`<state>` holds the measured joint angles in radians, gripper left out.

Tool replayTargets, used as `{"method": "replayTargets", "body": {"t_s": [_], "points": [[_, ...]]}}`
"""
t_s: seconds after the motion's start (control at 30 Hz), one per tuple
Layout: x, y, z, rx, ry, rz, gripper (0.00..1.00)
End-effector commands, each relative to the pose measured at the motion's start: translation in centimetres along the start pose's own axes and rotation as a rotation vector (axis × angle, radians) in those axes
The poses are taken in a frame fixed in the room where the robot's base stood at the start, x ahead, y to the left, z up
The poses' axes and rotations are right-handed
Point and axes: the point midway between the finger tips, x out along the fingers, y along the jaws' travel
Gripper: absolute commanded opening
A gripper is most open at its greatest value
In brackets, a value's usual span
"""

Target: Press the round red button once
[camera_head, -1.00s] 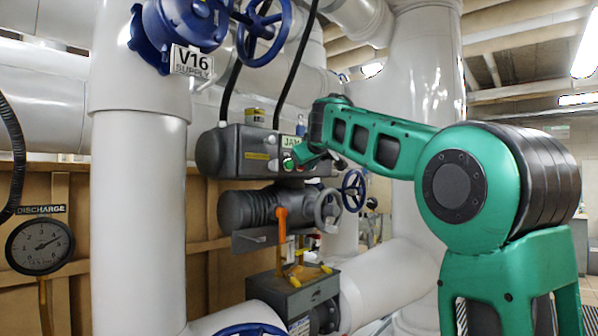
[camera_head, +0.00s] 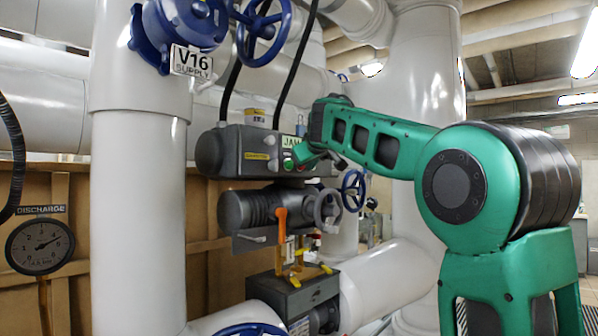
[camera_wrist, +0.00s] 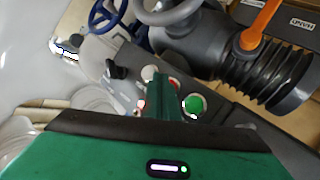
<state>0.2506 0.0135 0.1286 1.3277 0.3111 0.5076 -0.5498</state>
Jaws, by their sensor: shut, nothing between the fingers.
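In the wrist view, a control panel with several small buttons lies just beyond my gripper (camera_wrist: 165,90). A round green button (camera_wrist: 194,105) is to the right, and a pale round one (camera_wrist: 150,73) is at the upper left of the fingertips. My gripper is shut and empty, its tips close over the panel; contact cannot be told. In the head view, my gripper (camera_head: 302,154) is at the grey actuator box.
The grey actuator box (camera_head: 240,151) carries a JAM label. A black knob (camera_wrist: 117,69) is left of the buttons. Below the box are an orange lever (camera_head: 281,222) and a grey handwheel (camera_head: 326,208). A blue handwheel (camera_head: 353,190) and thick white pipes stand close by.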

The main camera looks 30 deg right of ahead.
Motion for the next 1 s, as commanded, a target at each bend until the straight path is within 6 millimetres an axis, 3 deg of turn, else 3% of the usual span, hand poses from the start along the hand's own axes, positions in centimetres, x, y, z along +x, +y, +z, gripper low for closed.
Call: {"method": "replayTargets", "body": {"t_s": [1.0], "points": [[0.61, -0.47, -0.60, 0.000, 0.000, 0.000, 0.00]]}}
